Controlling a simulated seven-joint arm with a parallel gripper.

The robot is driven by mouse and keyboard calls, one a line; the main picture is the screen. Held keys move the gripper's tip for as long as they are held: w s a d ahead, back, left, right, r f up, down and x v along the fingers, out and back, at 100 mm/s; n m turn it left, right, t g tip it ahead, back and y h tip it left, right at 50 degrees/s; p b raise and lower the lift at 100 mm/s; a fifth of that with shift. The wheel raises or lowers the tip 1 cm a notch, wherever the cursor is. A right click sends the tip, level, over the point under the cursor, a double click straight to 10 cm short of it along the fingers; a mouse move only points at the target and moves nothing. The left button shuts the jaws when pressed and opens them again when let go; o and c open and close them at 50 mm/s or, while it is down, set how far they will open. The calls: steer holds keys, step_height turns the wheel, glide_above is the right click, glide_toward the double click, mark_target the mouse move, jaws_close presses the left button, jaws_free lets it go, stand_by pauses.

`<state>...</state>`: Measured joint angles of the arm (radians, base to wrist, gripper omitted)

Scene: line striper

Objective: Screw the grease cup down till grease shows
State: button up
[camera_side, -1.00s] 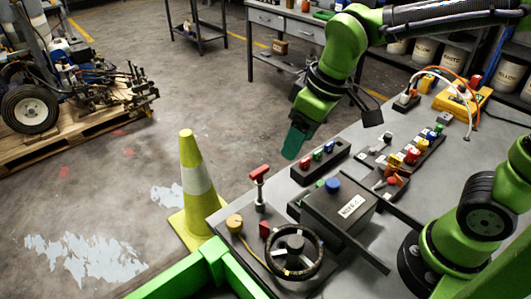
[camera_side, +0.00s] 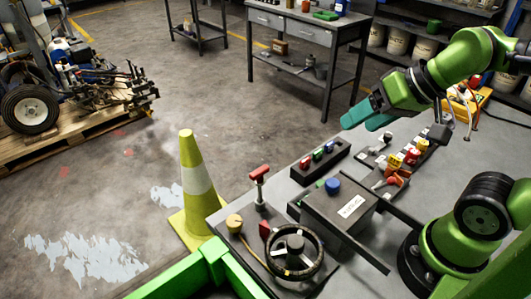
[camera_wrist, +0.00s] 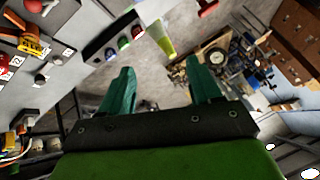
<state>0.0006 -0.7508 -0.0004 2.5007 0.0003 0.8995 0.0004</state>
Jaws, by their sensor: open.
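A round brass-yellow cap (camera_side: 234,222), which looks like the grease cup, sits at the near left corner of the grey bench (camera_side: 275,180). A thin yellow line runs from it toward the black handwheel (camera_side: 294,252). Whether any grease shows is too small to tell. My gripper (camera_side: 356,124) is raised beyond the far left edge of the bench, well apart from the cap, its teal fingers pointing left. In the wrist view my gripper (camera_wrist: 158,68) has its fingers spread with nothing between them.
A red T-handle (camera_side: 260,174) stands upright behind the cap. A dark box (camera_side: 340,212) with a blue knob (camera_side: 332,186) is right of it. A black block with coloured buttons (camera_side: 318,160) lies behind. A yellow cone (camera_side: 188,165) stands off the bench's left side.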

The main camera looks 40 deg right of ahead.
steer(key=shift+a, duration=0.1)
steer(key=n+g+h, duration=0.2)
steer(key=n+g, duration=0.1)
steer(key=g, duration=0.4)
glide_above(234, 220)
steer(key=shift+f, duration=1.95)
step_height(234, 220, down, 17)
steer(key=shift+r, duration=0.2)
steer(key=shift+c, duration=0.4)
steer(key=c, duration=1)
